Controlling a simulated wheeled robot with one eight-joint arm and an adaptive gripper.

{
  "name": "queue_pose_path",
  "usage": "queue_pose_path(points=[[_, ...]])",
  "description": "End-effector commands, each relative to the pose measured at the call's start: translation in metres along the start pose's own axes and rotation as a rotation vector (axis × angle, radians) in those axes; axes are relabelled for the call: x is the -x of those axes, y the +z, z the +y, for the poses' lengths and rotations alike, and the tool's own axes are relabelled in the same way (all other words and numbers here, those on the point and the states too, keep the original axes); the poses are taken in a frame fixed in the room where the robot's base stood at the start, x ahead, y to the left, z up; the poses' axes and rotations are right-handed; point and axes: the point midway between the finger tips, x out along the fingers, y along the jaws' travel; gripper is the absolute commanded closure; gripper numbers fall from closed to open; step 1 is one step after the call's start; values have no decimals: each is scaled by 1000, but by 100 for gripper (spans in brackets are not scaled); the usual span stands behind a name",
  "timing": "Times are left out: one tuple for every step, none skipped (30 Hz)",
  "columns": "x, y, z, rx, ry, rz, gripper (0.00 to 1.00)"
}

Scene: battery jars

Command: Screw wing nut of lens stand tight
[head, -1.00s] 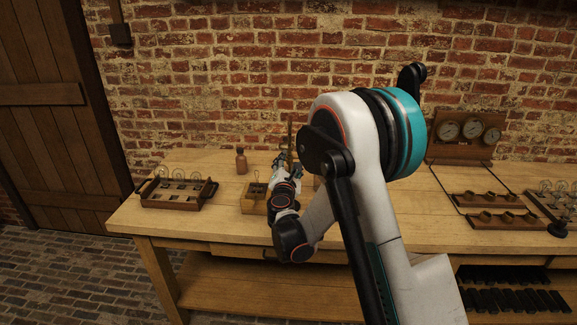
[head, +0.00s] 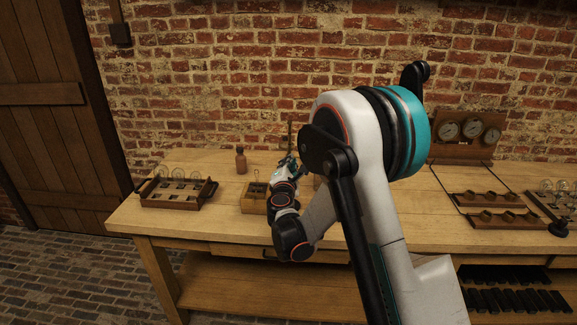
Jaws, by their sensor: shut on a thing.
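The lens stand (head: 290,135) shows only as a thin upright post at the back of the bench, just beyond my gripper. Its lower part and the wing nut are hidden behind my gripper and wrist. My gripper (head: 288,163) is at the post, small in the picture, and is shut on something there. I take this to be the wing nut, though the fingertips are too small to see clearly.
A wooden box (head: 254,198) stands just left of my wrist. A brown bottle (head: 240,160) stands behind it. A wooden tray with glass jars (head: 178,192) is at the left. A gauge panel (head: 466,137) and racks (head: 492,198) are at the right. The front left bench top is clear.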

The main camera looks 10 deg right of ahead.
Motion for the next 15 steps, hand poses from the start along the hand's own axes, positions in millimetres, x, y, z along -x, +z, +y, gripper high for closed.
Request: queue_pose_path(points=[[0, -1, -1, -43, 0, 0, 100], [0, -1, -1, -71, 0, 0, 100], [0, -1, -1, -110, 0, 0, 100], [0, -1, -1, -138, 0, 0, 100], [0, -1, -1, -167, 0, 0, 100], [0, -1, -1, -205, 0, 0, 100], [0, -1, -1, -234, 0, 0, 100], [0, 0, -1, -262, 0, 0, 100], [0, 0, -1, -300, 0, 0, 100], [0, 0, -1, -329, 0, 0, 100], [0, 0, -1, -358, 0, 0, 100], [0, 0, -1, -395, 0, 0, 100], [0, 0, -1, -424, 0, 0, 100], [0, 0, -1, -453, 0, 0, 100], [0, 0, -1, -490, 0, 0, 100]])
